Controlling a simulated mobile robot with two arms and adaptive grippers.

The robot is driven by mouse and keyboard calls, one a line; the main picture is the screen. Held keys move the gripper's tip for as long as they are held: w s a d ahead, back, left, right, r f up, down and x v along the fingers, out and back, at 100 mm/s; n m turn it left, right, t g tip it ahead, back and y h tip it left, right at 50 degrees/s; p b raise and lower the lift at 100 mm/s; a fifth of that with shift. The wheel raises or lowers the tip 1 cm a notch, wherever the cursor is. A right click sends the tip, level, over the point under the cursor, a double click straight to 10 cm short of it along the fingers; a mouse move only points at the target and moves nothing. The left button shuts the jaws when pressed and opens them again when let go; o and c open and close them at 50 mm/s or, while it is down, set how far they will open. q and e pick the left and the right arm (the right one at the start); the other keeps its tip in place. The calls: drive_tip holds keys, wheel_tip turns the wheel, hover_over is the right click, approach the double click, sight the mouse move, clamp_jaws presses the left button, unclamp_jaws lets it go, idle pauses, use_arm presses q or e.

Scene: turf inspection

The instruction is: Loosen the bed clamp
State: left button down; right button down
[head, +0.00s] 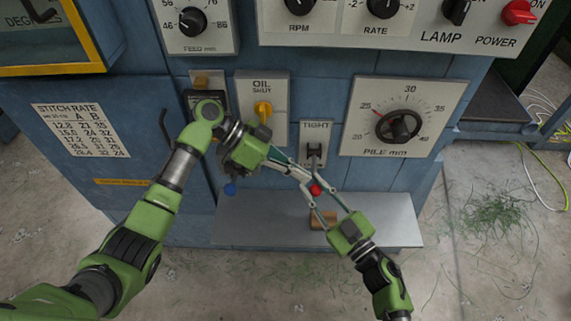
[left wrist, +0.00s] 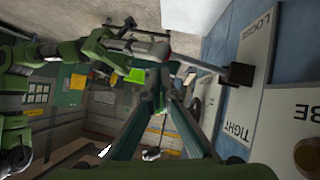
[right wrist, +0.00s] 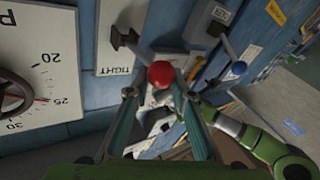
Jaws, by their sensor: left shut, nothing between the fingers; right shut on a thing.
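The bed clamp is a lever on a pale plate (head: 316,130) marked TIGHT in the head view. The left wrist view shows LOOSE and TIGHT at opposite ends of this plate (left wrist: 240,105). The lever's rod sticks out from a dark pivot block (left wrist: 238,74) and ends in a red ball knob (head: 316,190). My right gripper (head: 313,193) is shut on the red knob, which also shows between its fingertips in the right wrist view (right wrist: 160,74). My left gripper (head: 302,174) is shut and empty, its fingertips close to the lever and the right fingers.
A blue knob (head: 230,188) hangs left of the clamp, under my left gripper. The yellow OIL handle (head: 263,109) is above it, and the PILE dial (head: 398,126) is to the right. A grey shelf (head: 385,233) below bears a brown block (head: 322,219).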

sight(313, 187)
drive_tip(key=shift+w+d, duration=0.15)
drive_tip(key=shift+d, duration=0.15)
use_arm(q)
drive_tip(key=shift+x, duration=0.9)
drive_tip(key=shift+s+a+f+t, duration=0.1)
drive_tip(key=shift+f+t, duration=0.05)
drive_tip(key=shift+f, duration=0.3)
drive_tip(key=shift+s+a+f+t, duration=0.1)
drive_tip(key=shift+f+t, duration=0.05)
drive_tip(key=shift+f, duration=0.3)
use_arm(e)
drive_tip(key=shift+a, duration=0.15)
use_arm(q)
drive_tip(key=shift+d, duration=0.1)
use_arm(e)
drive_tip(key=c, duration=2)
unclamp_jaws()
drive_tip(key=shift+r, duration=0.1)
use_arm(q)
drive_tip(key=shift+w+d+f, duration=0.1)
drive_tip(key=shift+w+d, duration=0.05)
use_arm(e)
drive_tip(key=shift+o, duration=1.2)
drive_tip(key=shift+w, duration=0.1)
